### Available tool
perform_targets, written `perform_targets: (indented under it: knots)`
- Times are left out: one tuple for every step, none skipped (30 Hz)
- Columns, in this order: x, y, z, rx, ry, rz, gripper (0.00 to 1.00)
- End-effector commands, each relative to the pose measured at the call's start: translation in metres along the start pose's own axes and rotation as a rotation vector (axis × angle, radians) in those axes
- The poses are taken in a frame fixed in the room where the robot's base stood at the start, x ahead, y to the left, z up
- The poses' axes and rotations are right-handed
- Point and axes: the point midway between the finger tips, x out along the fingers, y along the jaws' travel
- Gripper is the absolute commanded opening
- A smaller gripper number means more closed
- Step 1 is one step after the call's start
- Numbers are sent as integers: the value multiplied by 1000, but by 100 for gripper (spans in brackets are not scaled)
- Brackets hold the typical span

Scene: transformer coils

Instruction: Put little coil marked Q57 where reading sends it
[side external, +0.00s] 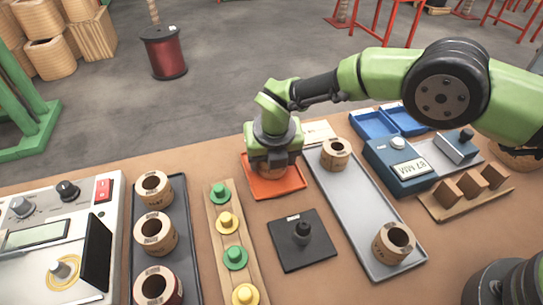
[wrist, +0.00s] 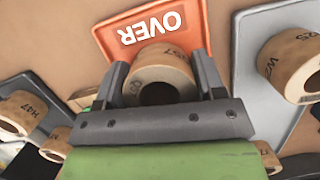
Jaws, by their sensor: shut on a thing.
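My gripper (side external: 272,160) is shut on a small tan coil (wrist: 163,68), which sits between the two fingers in the wrist view. Part of the coil's marking shows near its top edge, looking like 57; the rest is hard to read. The coil is over the orange tray (side external: 289,184), marked OVER in the wrist view (wrist: 197,47). I cannot tell whether the coil touches the tray floor. A blue meter (side external: 398,167) stands to the right, with small characters on its display that I cannot read surely.
A grey tray (side external: 352,203) right of the orange one holds two coils (side external: 394,243). A dark tray (side external: 184,237) at left holds several coils. A peg board (side external: 226,243), black plate with post (side external: 302,252), blue bins (side external: 373,123) and wooden rack (side external: 466,196) stand nearby.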

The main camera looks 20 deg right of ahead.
Motion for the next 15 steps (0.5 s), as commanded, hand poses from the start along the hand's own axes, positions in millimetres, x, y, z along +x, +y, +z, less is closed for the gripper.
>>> perform_targets:
  knots:
    - [3,0,-1,0,-1,1,32]
    - [3,0,-1,1,-1,1,32]
    - [3,0,-1,1,-1,1,32]
    - [3,0,-1,1,-1,1,32]
    - [3,0,-1,1,-1,1,32]
    - [3,0,0,1,-1,1,32]
    - [3,0,0,1,-1,1,32]
    - [3,0,0,1,-1,1,32]
    - [3,0,-1,1,-1,1,32]
    - [4,0,-1,1,-1,0,32]
    - [5,0,-1,1,-1,0,32]
    - [6,0,-1,1,-1,1,32]
    - [6,0,-1,1,-1,1,70]
    - [6,0,-1,1,-1,1,74]
    - [6,0,-1,1,-1,0,74]
